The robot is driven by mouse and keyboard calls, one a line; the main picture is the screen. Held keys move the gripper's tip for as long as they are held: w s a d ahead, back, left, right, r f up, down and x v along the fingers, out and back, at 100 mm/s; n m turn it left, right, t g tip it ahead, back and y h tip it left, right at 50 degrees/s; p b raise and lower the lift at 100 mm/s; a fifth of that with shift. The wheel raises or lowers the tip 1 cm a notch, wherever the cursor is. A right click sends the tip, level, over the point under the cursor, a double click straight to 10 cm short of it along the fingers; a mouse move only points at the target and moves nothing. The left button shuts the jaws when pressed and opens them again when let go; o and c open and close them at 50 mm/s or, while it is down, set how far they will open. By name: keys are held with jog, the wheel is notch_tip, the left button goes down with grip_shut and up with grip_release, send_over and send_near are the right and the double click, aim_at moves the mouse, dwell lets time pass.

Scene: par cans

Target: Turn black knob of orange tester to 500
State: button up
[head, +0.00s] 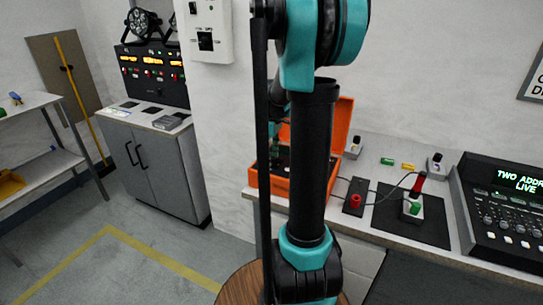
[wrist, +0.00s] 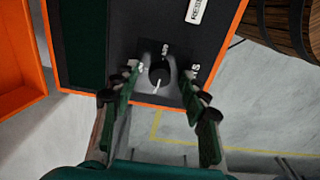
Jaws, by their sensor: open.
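The orange tester (head: 262,183) is an open orange case on the bench in the head view, partly hidden by my arm. In the wrist view its dark panel with an orange rim (wrist: 143,99) fills the upper middle. The black knob (wrist: 160,74) is on that panel, with a white pointer mark towards the picture's bottom. Small white labels sit around the knob; they are too small and tilted to read surely. My gripper (wrist: 160,80) is open, one finger on each side of the knob, with visible gaps.
The orange lid (wrist: 18,65) stands at the left in the wrist view. On the bench, a red knob box (head: 355,198), a black mat (head: 428,232) with cabled parts, and a console (head: 505,205) lie right of the tester. A wooden barrel (wrist: 292,22) is nearby.

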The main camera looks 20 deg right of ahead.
grip_shut()
